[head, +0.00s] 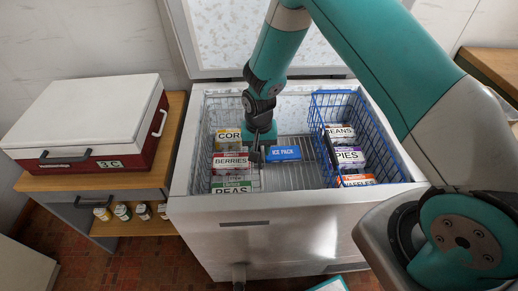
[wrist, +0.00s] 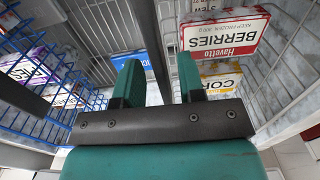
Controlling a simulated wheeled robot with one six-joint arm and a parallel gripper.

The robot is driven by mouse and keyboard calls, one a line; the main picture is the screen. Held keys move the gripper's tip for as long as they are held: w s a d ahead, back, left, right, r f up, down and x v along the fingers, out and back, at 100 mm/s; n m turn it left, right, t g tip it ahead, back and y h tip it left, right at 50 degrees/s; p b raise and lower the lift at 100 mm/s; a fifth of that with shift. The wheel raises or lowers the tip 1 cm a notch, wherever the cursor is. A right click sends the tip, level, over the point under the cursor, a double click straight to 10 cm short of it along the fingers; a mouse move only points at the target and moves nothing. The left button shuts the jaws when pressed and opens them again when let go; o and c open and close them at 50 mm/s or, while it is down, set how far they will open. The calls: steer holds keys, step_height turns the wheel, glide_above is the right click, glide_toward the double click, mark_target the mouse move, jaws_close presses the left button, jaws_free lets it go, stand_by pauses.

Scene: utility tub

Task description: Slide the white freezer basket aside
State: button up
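The white wire freezer basket (head: 262,182) is at the left inside the open freezer and holds boxes of corn (head: 229,138), berries (head: 231,163) and peas (head: 231,187). Its wires show at the right of the wrist view (wrist: 268,62). My gripper (head: 257,153) points down at the basket's right side. In the wrist view, its two teal fingers (wrist: 159,75) stand apart, with a dark grey bar (wrist: 148,35) running between them. The bar looks like the basket's handle; I cannot tell whether a finger touches it.
A blue wire basket (head: 364,118) with boxes is at the freezer's right. A blue ice pack (head: 284,153) lies on the wire floor between the baskets. The freezer's walls (head: 183,165) surround both. A red cooler with a white lid (head: 88,120) stands on the left bench.

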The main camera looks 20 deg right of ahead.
steer(key=shift+f, duration=0.5)
steer(key=shift+c, duration=0.2)
jaws_close()
